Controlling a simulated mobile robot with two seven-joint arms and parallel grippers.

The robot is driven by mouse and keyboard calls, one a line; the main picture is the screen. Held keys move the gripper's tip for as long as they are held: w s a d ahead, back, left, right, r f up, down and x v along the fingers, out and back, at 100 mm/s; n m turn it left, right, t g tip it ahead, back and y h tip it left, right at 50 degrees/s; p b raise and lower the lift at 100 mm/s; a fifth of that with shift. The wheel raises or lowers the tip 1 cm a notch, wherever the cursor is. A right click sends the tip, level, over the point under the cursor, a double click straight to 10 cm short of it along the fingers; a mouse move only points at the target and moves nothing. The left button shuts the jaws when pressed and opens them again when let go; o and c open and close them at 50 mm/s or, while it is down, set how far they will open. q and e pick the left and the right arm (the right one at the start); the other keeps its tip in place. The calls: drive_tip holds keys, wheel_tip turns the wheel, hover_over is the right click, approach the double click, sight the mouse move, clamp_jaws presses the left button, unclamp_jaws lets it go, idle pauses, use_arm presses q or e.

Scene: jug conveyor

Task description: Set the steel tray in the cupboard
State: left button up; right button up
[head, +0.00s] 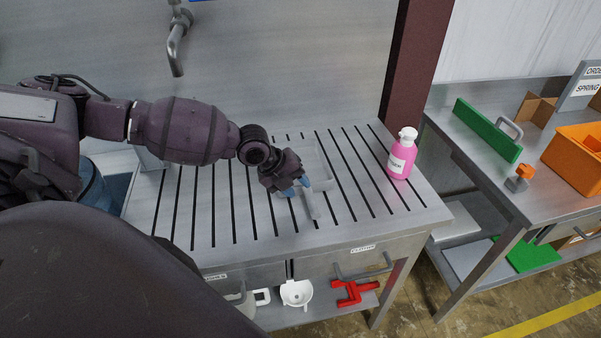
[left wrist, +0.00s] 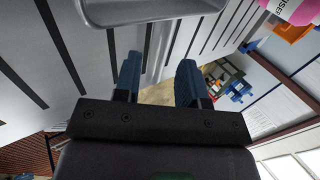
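The steel tray (head: 318,166) lies on the slatted steel drainboard, partly hidden by my left gripper. Its rim and side also show at the top of the left wrist view (left wrist: 150,12). My left gripper (head: 303,184) is at the tray's near left side, low over the slats. Whether a finger touches the tray, I cannot tell. My right gripper is not in view. I cannot make out a cupboard in either view.
A pink bottle (head: 402,155) stands on the drainboard right of the tray. A tap (head: 176,45) is above at the back. Below are drawers, a white pot (head: 297,292) and a red object (head: 353,292). A side bench holds an orange bin (head: 577,160) and green panel (head: 487,130).

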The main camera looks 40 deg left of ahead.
sight(307, 193)
use_arm(q)
drive_tip(key=shift+x, duration=2.6)
drive_tip(key=shift+w+a, duration=0.15)
drive_tip(key=shift+w, duration=0.05)
drive_tip(key=shift+c, duration=0.2)
drive_tip(key=shift+r, duration=0.1)
clamp_jaws()
